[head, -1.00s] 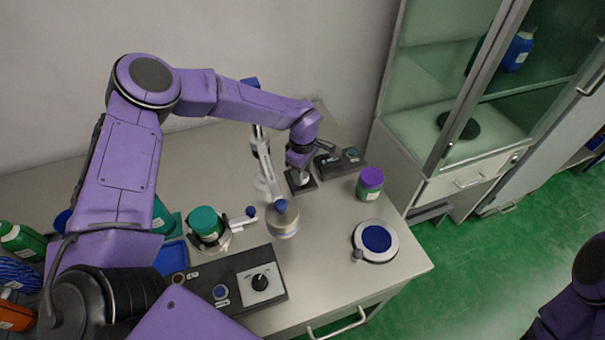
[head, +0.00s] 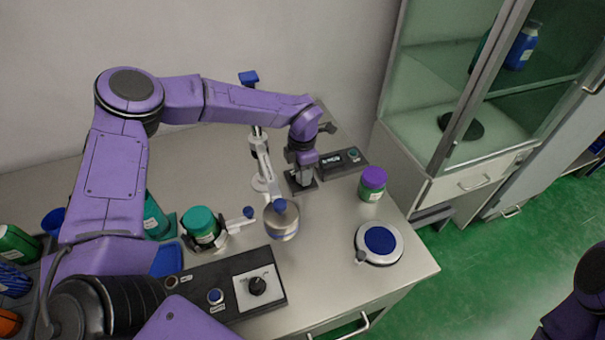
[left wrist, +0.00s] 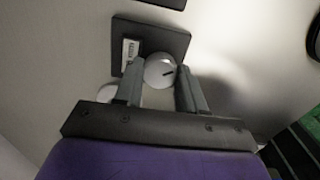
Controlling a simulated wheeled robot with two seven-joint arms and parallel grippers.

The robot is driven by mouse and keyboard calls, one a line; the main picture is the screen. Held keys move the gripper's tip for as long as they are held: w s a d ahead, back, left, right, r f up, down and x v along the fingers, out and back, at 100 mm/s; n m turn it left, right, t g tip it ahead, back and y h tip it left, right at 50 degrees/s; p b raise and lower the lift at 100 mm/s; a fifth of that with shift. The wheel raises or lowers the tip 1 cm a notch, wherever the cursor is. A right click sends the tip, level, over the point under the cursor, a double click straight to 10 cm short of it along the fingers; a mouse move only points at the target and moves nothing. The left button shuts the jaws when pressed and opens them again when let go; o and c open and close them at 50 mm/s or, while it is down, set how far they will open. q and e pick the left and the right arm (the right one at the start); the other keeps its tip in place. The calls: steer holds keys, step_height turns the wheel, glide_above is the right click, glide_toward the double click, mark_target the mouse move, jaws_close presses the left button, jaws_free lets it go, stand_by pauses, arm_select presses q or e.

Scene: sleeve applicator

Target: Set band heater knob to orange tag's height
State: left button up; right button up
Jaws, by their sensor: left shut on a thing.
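My left gripper (head: 302,178) points down over a small dark-based device (head: 301,188) near the back right of the bench. In the left wrist view, its two fingers (left wrist: 162,84) are closed on the sides of a pale round knob (left wrist: 160,70) with a short dark mark. The knob stands on a dark square base (left wrist: 150,38) with a white label. I cannot read the label or tell the knob's height. I see no orange tag. My right gripper is out of view.
A box with a lit display (head: 343,160) and a purple-lidded jar (head: 372,184) stand right of the gripper. A metal pot (head: 281,221), a stand (head: 262,165) and a green-lidded jar (head: 201,226) are to its left. A round blue-topped plate (head: 379,243) lies front right.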

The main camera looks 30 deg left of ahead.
arm_select(q)
steer(key=n+b, duration=0.2)
steer(key=n, duration=0.2)
steer(key=shift+n, duration=0.3)
steer(key=n+b, duration=0.1)
steer(key=n, duration=0.2)
steer(key=shift+f+n+b, duration=0.1)
steer(key=shift+n+b, duration=0.3)
steer(key=n+b, duration=0.2)
steer(key=n, duration=0.2)
steer(key=shift+n+b, duration=1.15)
steer(key=shift+n, duration=0.55)
steer(key=shift+r, duration=0.2)
steer(key=o, duration=1.1)
steer(key=shift+c, duration=0.2)
step_height(320, 180, up, 10)
steer(key=shift+r+b, duration=0.25)
steer(key=shift+b, duration=0.2)
